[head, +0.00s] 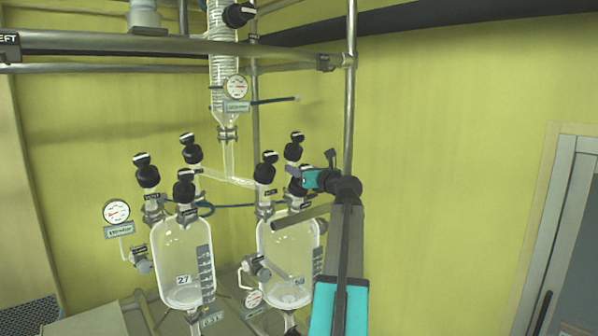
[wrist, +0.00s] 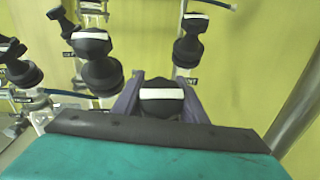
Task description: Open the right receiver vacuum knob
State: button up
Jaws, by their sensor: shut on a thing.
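The right receiver (head: 288,252) is a clear glass vessel with black knobs on its top. My gripper (head: 300,181) comes in from the right and is shut on its front right black knob (wrist: 162,97). In the wrist view the purple fingers stand on both sides of this knob. The white bar on its top lies horizontal in that picture. In the head view my gripper partly covers the knob, and I cannot read its label to confirm that it is the vacuum knob.
Close by on the right receiver are a left knob (head: 265,170) and a back knob (head: 293,149). The left receiver (head: 183,260), marked 27, stands alongside with similar knobs. A vertical metal pole (head: 351,90) rises behind my arm. Free room lies to the right, before the yellow wall.

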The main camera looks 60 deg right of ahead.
aim_at(293, 184)
jog(key=shift+w+n+y, duration=0.1)
jog(key=shift+n+y, duration=0.3)
